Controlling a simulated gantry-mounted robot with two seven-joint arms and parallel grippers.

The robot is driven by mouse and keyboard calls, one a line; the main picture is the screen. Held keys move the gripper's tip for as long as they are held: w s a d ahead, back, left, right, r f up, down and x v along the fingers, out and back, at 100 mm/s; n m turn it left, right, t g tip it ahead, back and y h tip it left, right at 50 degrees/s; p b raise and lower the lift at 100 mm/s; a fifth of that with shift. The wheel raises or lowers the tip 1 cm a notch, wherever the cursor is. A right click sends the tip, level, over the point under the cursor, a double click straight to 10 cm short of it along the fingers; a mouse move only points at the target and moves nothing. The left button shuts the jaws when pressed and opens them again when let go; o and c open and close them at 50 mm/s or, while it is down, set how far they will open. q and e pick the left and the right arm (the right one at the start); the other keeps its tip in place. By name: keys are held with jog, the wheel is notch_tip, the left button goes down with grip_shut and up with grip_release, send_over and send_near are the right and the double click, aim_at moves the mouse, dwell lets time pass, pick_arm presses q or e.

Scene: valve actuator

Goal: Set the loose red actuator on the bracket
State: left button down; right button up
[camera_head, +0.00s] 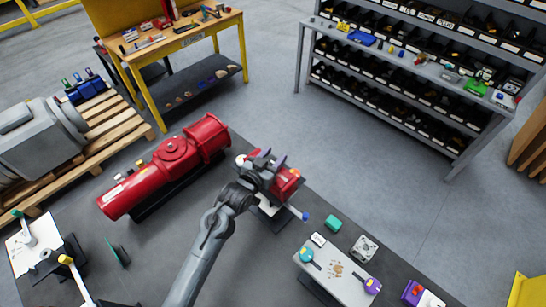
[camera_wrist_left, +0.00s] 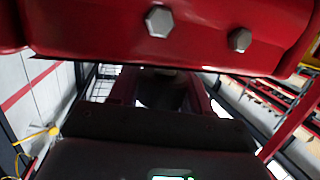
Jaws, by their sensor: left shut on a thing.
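My left gripper (camera_head: 268,170) reaches over the table and is shut on a small red actuator (camera_head: 288,184), largely hidden behind the gripper. In the left wrist view a red body (camera_wrist_left: 205,28) with two hex bolts fills the top, close to the camera. Below the held actuator is a pale bracket-like mount (camera_head: 267,209) on a dark base, with a blue-tipped lever beside it. I cannot tell whether the actuator touches the mount. A large red cylindrical actuator (camera_head: 165,165) lies on a dark base to the left. My right gripper is not in view.
A pale panel (camera_head: 335,272) with blue and purple items stands front right; a teal block (camera_head: 333,222) and grey square part (camera_head: 363,247) are near it. Valve fixtures (camera_head: 38,240) stand at the left. Shelves, a workbench and a pallet are beyond the table.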

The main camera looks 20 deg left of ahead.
pick_arm(q)
jog(key=shift+f+b, duration=0.35)
dwell(0.3)
jog(key=c, duration=0.5)
grip_release()
jog(key=shift+w, duration=0.1)
jog(key=shift+o, duration=0.4)
jog(key=shift+f, duration=0.45)
jog(key=b+v, duration=0.2)
jog(key=v, duration=0.9)
jog(key=shift+r+b, duration=0.25)
jog(key=shift+b, duration=0.05)
